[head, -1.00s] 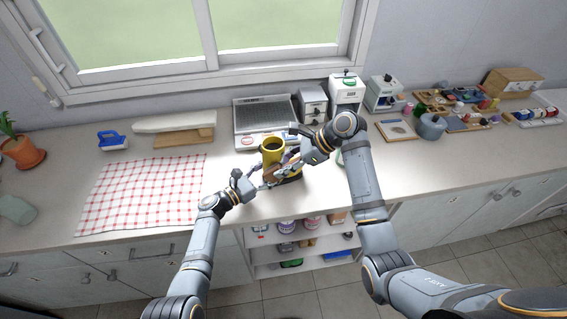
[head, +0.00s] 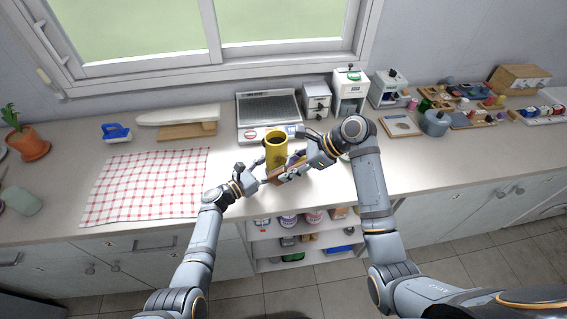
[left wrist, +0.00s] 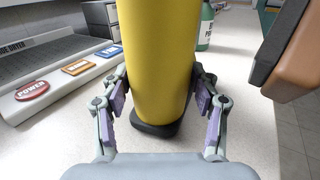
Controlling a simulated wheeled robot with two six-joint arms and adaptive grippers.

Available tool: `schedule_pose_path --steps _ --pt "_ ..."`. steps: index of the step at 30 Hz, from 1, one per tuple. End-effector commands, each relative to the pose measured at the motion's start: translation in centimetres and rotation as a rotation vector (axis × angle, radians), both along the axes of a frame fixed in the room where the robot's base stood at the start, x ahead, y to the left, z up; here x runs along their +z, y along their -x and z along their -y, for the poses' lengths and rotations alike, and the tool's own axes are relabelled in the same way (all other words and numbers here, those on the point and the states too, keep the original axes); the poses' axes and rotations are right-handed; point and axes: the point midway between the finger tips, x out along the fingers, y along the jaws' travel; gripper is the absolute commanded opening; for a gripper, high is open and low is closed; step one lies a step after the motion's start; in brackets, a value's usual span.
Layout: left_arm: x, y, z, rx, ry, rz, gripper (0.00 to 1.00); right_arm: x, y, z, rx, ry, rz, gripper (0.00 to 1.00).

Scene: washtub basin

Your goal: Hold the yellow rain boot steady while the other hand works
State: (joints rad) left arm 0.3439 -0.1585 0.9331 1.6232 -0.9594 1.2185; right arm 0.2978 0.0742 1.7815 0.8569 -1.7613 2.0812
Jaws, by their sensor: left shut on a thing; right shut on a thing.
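The yellow rain boot (head: 276,150) stands upright on the counter in front of the boot dryer, its open top facing up. In the left wrist view its yellow shaft (left wrist: 158,60) runs down to a dark sole on the counter. My left gripper (head: 262,168) is shut on the boot, with its purple pads (left wrist: 160,100) on either side of the lower shaft. My right gripper (head: 297,163) is shut on a brown block-like tool with a dark side, seen at the right of the left wrist view (left wrist: 298,60). It is close to the boot and looks apart from it.
The boot dryer (head: 266,133) has a power label and coloured buttons. A green bottle (left wrist: 205,28) stands behind the boot. A checked cloth (head: 145,187) lies to the left. Small appliances (head: 352,88) stand behind to the right. Open shelves (head: 300,245) are below the counter edge.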

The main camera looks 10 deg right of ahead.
Motion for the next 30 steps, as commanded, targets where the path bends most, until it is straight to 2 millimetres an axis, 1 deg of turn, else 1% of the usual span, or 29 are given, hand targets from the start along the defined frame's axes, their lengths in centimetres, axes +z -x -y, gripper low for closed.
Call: schedule_pose_path --steps 9,13,30 --pt "0.1 0.0 0.0 0.0 0.002 0.001 0.12 0.2 -2.6 -0.1 0.006 0.002 -0.009 0.0" --pt "0.1 0.0 0.0 0.0 0.001 0.002 0.12 0.2 -3.2 -0.1 0.008 0.002 -0.013 0.0" --pt "0.1 0.0 0.0 0.0 0.002 0.001 0.12 0.2 -3.4 -0.1 0.008 0.003 -0.014 0.0"
